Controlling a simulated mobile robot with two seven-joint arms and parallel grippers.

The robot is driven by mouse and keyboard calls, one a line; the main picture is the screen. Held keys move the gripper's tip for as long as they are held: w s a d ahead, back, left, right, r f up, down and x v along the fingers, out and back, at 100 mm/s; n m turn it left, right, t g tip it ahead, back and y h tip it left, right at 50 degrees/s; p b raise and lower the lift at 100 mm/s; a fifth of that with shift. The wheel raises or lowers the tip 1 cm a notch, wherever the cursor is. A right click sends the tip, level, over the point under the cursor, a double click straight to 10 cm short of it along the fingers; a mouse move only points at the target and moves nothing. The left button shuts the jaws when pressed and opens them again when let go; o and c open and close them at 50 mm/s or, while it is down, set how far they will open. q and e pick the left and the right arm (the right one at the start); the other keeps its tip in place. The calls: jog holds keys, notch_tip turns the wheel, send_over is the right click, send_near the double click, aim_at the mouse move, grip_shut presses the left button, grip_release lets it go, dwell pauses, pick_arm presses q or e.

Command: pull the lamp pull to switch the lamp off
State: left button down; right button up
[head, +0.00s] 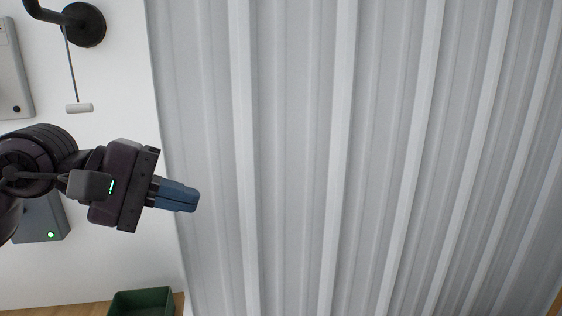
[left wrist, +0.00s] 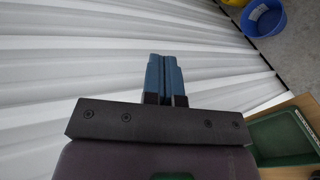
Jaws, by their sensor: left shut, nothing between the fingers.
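The lamp pull (head: 79,107) is a small pale bar on a thin cord at the upper left of the head view. The cord hangs from the black wall lamp (head: 84,25), whose arm runs out of the picture at the top left. My left gripper (head: 197,198) is below and to the right of the pull, apart from it. Its blue fingers are shut with nothing between them, in front of the corrugated wall. The fingers also show shut in the left wrist view (left wrist: 166,78). The pull is not in the left wrist view. My right gripper is not in view.
A grey box with a green light (head: 42,222) is partly behind my arm. A pale panel (head: 14,75) is at the left edge. A green crate (head: 170,303) sits on a wooden surface below. A blue tub (left wrist: 264,20) is on the floor. Corrugated metal (head: 290,150) fills the right.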

pick_arm(q)
jog(key=w+a+f+m+t+y, duration=0.3)
jog(key=a+f+m+t+y, duration=1.2)
jog(key=m, duration=0.6)
jog(key=s+a+f+n+g, duration=0.1)
jog(key=s+f+n+g, duration=0.25)
jog(key=f, duration=0.35)
jog(key=s+a+f+n+g, duration=0.1)
jog(key=s+f+n+g, duration=0.2)
jog(key=f+n, duration=0.3)
jog(key=s+d+f+n+g+h, duration=0.2)
jog(key=s+f+n+g, duration=0.55)
jog(key=s+f, duration=0.75)
jog(key=w+f+m+t, duration=0.2)
jog(key=w+f+t, duration=0.4)
jog(key=f, duration=0.2)
jog(key=shift+f+t, duration=0.35)
jog(key=shift+t, duration=0.05)
